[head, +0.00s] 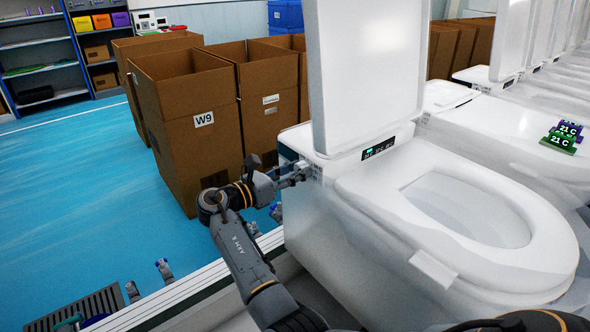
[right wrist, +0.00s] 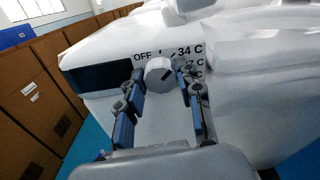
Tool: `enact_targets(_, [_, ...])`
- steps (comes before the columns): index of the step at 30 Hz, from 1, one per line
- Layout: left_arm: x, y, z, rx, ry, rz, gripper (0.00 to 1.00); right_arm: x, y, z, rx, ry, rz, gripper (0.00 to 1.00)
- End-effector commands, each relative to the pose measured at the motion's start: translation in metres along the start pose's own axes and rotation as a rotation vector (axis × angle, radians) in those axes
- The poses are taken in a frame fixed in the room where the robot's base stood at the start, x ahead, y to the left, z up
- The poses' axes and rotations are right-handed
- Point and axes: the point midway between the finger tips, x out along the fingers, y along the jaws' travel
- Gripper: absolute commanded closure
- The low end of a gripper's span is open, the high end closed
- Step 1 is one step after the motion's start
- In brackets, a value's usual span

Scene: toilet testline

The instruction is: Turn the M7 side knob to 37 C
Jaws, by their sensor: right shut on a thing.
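The M7 side knob (right wrist: 160,74) is a small white dial with a dark pointer line, on the side of a white toilet (head: 400,200). In the right wrist view the pointer slants up and right, roughly toward the 34 C label (right wrist: 190,50). OFF (right wrist: 143,56) is printed to the left; labels below 34 C are partly hidden by a finger. My right gripper (right wrist: 160,82) is shut on the knob, one finger on each side. In the head view my right gripper (head: 298,176) reaches the toilet's left side and hides the knob. My left gripper is not in view.
The toilet's open lid (head: 365,70) stands upright above. A small display (head: 378,148) is lit but hard to read. Cardboard boxes (head: 190,115) stand behind my arm. More toilets (head: 510,125) line the right, one with green 21 C tags (head: 563,138). Blue floor (head: 70,200) is open at left.

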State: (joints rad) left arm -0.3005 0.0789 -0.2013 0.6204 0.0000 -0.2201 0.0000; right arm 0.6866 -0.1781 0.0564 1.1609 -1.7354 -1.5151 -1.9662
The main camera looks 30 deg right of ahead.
Motion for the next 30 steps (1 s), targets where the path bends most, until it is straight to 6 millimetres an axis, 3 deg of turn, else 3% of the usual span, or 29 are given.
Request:
enact_targets(18, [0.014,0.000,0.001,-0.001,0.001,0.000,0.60,0.001,-0.001,-0.002,0.542,-0.001,-0.001,0.96])
enact_targets(30, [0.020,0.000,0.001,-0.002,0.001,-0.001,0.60,0.001,-0.001,-0.001,0.711,0.000,-0.002,0.96])
